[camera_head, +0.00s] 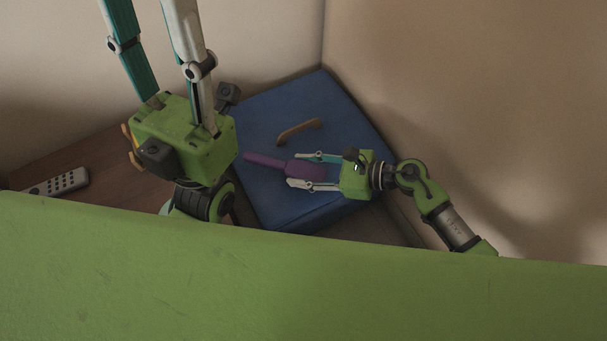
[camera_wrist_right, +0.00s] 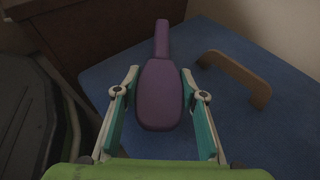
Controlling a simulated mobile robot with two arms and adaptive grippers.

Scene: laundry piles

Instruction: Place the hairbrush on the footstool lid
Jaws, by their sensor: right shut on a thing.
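The purple hairbrush (camera_head: 268,161) is over the blue footstool lid (camera_head: 262,112), its handle pointing left in the head view. My right gripper (camera_head: 294,169) reaches in from the right and is shut on the hairbrush's wide head. In the right wrist view the hairbrush (camera_wrist_right: 160,95) lies between the two fingers, handle pointing away, above the blue lid (camera_wrist_right: 255,135). I cannot tell whether it touches the lid. My left gripper (camera_head: 158,30) is raised at the upper left, its fingers apart and empty, with the tips cut off by the frame.
A brown curved handle (camera_head: 300,130) stands up from the lid behind the hairbrush. A wooden surface (camera_head: 85,155) with a grey remote (camera_head: 62,183) is at the left. Walls close in behind and right. The lid's back part is clear.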

